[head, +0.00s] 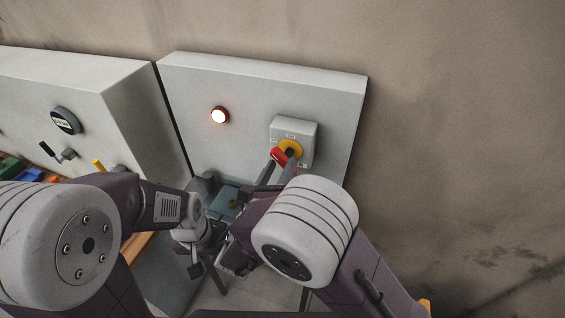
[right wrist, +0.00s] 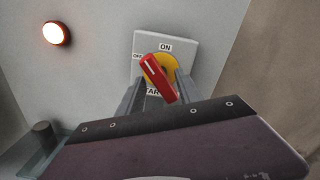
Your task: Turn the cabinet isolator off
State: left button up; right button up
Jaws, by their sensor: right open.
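The cabinet isolator (head: 306,131) is a light grey box on the front of the grey cabinet (head: 338,100), with a yellow disc and a red handle (head: 278,155). In the right wrist view the isolator (right wrist: 182,44) reads ON at the top, OFF at the left and a partly hidden word below. There the red handle (right wrist: 158,78) slants, its white-marked end toward the upper left, between ON and OFF. My right gripper (right wrist: 158,95) is open, with one finger on each side of the handle; contact cannot be told. My left gripper (head: 205,268) is low and left, away from the isolator; its jaws are unclear.
A lit lamp (head: 219,115) glows on the cabinet, left of the isolator. A bare wall (head: 460,130) fills the right. My two arms are close together in front of the cabinet.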

aim_at(283, 163)
jog(key=m, duration=0.6)
jog(key=shift+s+d, duration=0.1)
jog(key=shift+d, duration=0.1)
jog(key=shift+x, duration=1.8)
jog(key=shift+b+v, duration=0.4)
jog(key=shift+v, duration=3.2)
